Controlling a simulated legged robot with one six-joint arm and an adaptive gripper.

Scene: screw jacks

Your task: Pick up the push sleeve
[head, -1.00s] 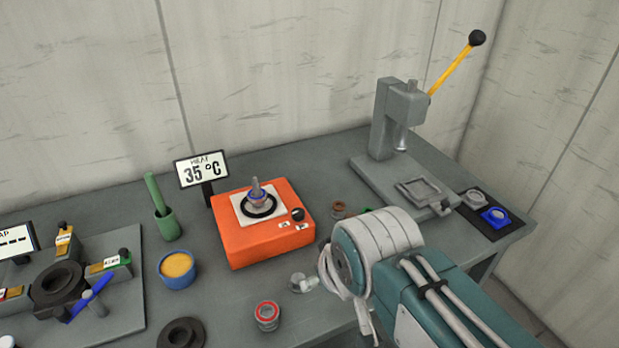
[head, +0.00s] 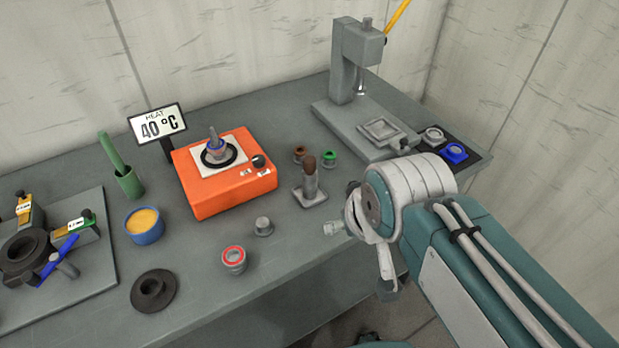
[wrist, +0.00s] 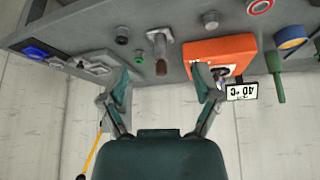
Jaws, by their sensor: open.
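I cannot tell for certain which part is the push sleeve. The candidates on the bench include a small grey flanged cap (head: 263,227), a grey cup with a red ring (head: 233,260) and a black flanged ring (head: 153,290). In the wrist view my gripper (wrist: 161,86) is open and empty, with its two fingers wide apart. A brown-topped post on a grey base (head: 310,185) shows between and beyond the fingers in the wrist view (wrist: 160,46).
An orange heater (head: 225,195) reads 40 °C on its sign (head: 158,124). A grey press (head: 352,60) stands at the back right, a blue bowl (head: 144,226) at the left. The front edge has free room.

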